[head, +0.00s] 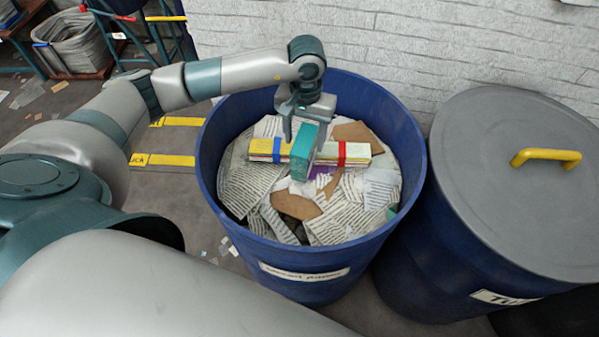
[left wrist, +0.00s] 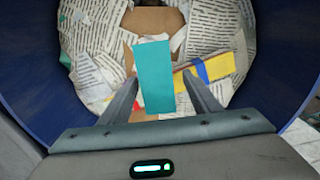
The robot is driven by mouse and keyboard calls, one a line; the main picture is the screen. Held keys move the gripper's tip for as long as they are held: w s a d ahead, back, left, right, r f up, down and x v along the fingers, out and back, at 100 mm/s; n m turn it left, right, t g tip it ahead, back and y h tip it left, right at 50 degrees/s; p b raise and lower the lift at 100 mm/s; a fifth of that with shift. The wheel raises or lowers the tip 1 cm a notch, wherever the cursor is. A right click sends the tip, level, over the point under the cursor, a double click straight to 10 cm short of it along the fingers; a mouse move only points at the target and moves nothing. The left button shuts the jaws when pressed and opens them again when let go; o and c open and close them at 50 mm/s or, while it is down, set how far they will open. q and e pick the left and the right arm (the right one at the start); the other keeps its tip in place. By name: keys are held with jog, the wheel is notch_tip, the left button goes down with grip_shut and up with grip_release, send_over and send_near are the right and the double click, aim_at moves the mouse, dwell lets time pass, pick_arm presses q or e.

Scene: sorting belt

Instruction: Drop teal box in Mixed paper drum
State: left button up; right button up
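The teal box (head: 301,158) is inside the rim of the open blue drum (head: 228,222), just below my left gripper (head: 305,128). The drum's white label seems to read mixed paper, though it is blurred. In the left wrist view the teal box (left wrist: 154,78) lies slightly tilted between the two fingers of my left gripper (left wrist: 161,82). Gaps show beside the box, clearest on the right, so the fingers look open around it. I cannot tell whether the box touches the paper beneath. My right gripper is not in view.
A yellow bundle (head: 262,149) with blue and red bands lies on torn paper and cardboard in the drum. A second blue drum (head: 420,255) with a grey lid (head: 500,150) and yellow handle stands close on the right. A white brick wall (head: 400,40) is behind.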

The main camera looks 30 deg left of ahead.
pick_arm(q)
jog(key=shift+r, duration=0.55)
notch_tip(320, 180, up, 16)
jog(key=b, duration=0.5)
jog(key=shift+r, duration=0.15)
dwell(0.6)
